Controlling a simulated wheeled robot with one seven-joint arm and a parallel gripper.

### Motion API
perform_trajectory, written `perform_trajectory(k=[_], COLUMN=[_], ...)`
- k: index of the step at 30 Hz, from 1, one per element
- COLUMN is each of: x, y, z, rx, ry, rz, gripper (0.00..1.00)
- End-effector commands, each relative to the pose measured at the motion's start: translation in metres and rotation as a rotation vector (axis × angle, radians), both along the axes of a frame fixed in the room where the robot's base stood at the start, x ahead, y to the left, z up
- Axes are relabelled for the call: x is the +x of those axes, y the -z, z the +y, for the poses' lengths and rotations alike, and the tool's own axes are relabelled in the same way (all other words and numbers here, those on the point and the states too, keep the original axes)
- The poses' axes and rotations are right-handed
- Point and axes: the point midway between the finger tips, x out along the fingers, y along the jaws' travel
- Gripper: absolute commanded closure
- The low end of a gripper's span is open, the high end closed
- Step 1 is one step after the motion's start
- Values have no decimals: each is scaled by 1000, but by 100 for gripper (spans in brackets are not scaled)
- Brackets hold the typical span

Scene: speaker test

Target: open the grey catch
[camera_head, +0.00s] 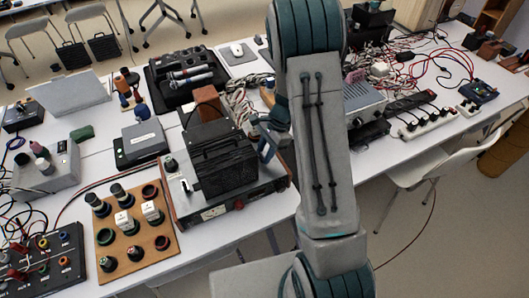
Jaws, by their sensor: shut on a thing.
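A black ribbed box (225,168) sits on top of a wide instrument (240,205) with brown sides, left of the middle of the head view. My gripper (266,148) is at the right side of this box, partly covered by my arm. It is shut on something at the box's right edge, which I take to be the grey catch. The catch itself is too small and too hidden between the fingers to make out. I cannot tell how far it is turned or lifted.
A cork board (135,245) with several knobs and a dark panel (40,262) lie front left. A grey box (140,142) stands left of the black box. An open black case (186,75) lies behind. Cables and power strips (428,122) cover the right side.

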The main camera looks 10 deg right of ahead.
Motion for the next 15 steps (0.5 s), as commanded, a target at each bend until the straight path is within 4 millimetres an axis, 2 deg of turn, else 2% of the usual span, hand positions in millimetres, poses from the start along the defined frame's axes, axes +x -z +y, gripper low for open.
perform_trajectory(k=[15], x=[1], y=[-1], z=[-1], rx=[-1], ry=[58], rz=[-4], gripper=[92])
